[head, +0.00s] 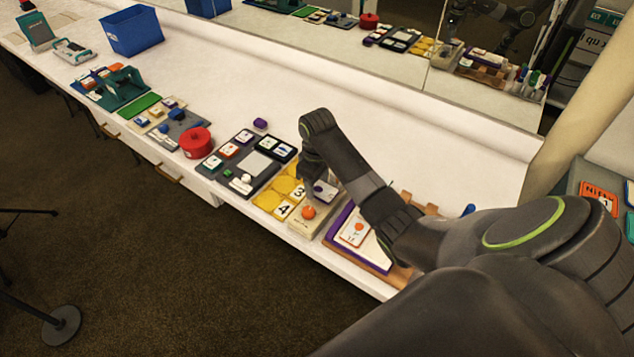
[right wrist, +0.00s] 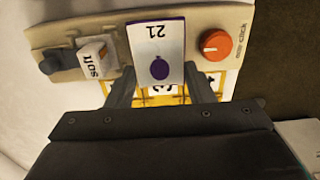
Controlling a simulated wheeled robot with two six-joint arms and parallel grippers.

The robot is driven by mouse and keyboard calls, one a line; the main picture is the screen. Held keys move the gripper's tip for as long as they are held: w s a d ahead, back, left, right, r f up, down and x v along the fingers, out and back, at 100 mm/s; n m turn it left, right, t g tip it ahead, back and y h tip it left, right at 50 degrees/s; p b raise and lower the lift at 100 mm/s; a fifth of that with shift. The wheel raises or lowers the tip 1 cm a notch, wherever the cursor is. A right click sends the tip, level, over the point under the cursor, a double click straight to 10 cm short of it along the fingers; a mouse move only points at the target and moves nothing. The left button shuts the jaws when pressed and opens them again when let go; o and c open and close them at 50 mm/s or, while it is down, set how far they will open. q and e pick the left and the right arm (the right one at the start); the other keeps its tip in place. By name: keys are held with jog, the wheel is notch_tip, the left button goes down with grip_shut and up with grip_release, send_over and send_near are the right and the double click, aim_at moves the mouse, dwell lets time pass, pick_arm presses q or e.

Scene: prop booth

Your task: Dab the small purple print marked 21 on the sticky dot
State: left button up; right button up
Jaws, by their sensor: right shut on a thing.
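The small print marked 21 (right wrist: 157,52) is a white card with a purple blob, held between the fingers of my right gripper (right wrist: 160,80). It also shows in the head view (head: 325,192), below the gripper (head: 322,180). The print is over a beige box (right wrist: 208,18) with an orange knob (right wrist: 214,43); I cannot tell whether they touch. In the head view this box (head: 304,226) stands near the table's front edge. I cannot pick out the sticky dot for certain. My left gripper is not in view.
A yellow tray (head: 268,200) with number tiles lies left of the box. A purple-edged board (head: 345,250) lies right of it, partly under my arm. A dark grey tray (head: 232,192) and a red round pot (head: 195,142) stand further left. The back of the table is mostly clear.

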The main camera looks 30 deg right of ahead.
jog(key=shift+s+f+p, duration=0.1)
jog(key=shift+f+p, duration=0.05)
jog(key=shift+p, duration=0.3)
dwell(1.6)
notch_tip(320, 180, up, 6)
jog(key=p, duration=0.8)
dwell(0.4)
